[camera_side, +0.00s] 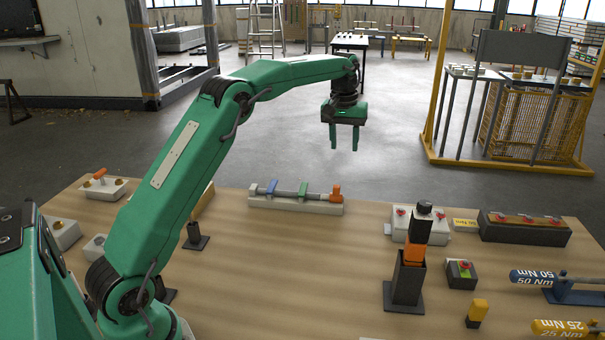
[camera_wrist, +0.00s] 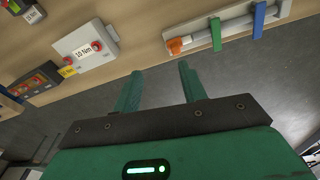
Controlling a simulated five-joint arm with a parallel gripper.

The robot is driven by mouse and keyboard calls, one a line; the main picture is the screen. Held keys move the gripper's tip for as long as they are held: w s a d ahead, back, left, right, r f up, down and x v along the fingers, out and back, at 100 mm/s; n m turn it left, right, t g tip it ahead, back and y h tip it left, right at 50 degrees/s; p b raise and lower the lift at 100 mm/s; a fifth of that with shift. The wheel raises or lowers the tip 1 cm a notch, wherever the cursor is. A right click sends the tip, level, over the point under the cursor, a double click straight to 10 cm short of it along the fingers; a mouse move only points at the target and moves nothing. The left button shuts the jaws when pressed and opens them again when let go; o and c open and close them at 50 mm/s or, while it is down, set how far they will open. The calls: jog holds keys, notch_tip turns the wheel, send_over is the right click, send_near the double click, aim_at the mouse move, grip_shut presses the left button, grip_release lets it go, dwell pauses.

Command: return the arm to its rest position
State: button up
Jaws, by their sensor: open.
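My green arm reaches out over the wooden bench. My gripper (camera_side: 344,138) hangs with its fingers pointing down beyond the bench's far edge in the side view, over the grey floor. In the wrist view my gripper (camera_wrist: 158,88) shows two green fingers spread apart with nothing between them. It touches nothing that I can see.
The bench (camera_side: 290,260) carries a rail fixture (camera_side: 296,205) with blue and green clips, a white 10 Nm box (camera_wrist: 85,47), a dark holder (camera_side: 407,283) with an orange-and-black tool, and blue (camera_side: 535,277) and yellow (camera_side: 560,328) torque wrenches. Air around my gripper is clear.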

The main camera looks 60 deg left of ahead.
jog(key=s+d+r+m+t, duration=0.1)
jog(key=s+d+r, duration=0.2)
jog(key=s, duration=0.3)
jog(key=s+d+r+m+t, duration=0.1)
jog(key=s+d+r+m, duration=0.1)
jog(key=s+d+r, duration=0.3)
jog(key=s+d+r+m, duration=0.1)
jog(key=s+d, duration=0.1)
jog(key=s, duration=0.5)
jog(key=s+d+f+m+t, duration=0.1)
jog(key=s+d+f, duration=0.1)
jog(key=s, duration=0.7)
jog(key=s+d+f+m+t, duration=0.1)
jog(key=s+d+f+m, duration=0.1)
jog(key=s+f, duration=0.3)
jog(key=s+d, duration=0.1)
jog(key=s, duration=0.3)
jog(key=shift+s+f, duration=0.25)
jog(key=shift+s, duration=0.05)
jog(key=shift+w+r, duration=0.1)
